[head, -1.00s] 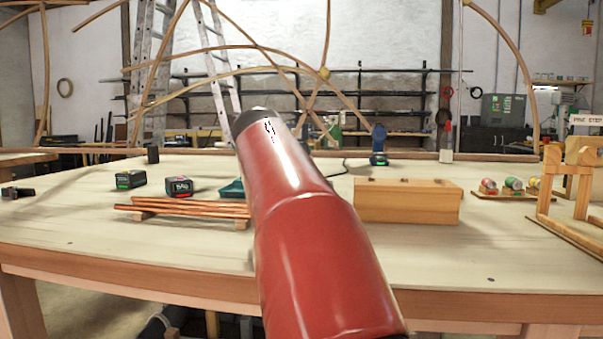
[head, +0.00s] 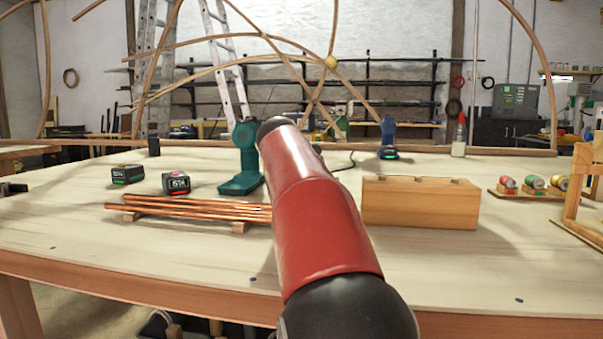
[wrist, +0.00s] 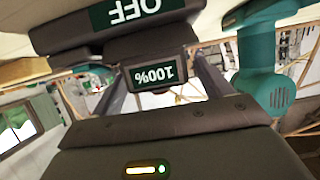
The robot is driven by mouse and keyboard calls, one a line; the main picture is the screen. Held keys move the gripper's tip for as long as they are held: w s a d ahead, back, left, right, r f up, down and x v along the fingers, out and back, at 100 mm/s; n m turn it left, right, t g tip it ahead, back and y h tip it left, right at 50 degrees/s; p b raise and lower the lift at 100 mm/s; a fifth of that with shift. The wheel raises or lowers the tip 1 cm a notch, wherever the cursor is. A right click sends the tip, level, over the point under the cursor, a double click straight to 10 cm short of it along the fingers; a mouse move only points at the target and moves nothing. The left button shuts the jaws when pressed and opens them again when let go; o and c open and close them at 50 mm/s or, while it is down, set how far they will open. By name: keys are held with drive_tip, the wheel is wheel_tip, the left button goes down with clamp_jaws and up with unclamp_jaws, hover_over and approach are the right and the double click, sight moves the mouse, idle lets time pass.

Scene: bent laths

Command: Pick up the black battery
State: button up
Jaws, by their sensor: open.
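A dark block with an upside-down "100%" display (wrist: 156,75) shows in the wrist view. It looks like the black battery. It sits against a wider dark unit marked "OFF" (wrist: 125,22). My gripper (wrist: 163,72) is open, its two grey fingers on either side of the block. I cannot tell whether they touch it. In the head view my red arm hides the gripper and this block.
A teal tool (head: 246,165) stands left of my arm and close by in the wrist view (wrist: 265,65). Copper rods (head: 185,207) lie in front of it. A wooden box (head: 420,204) is at right, with a blue tool (head: 388,138) behind. The front tabletop is clear.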

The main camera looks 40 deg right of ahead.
drive_tip(key=c, duration=1.3)
drive_tip(key=shift+r, duration=0.1)
wheel_tip(320, 180, up, 18)
drive_tip(key=p, duration=0.8)
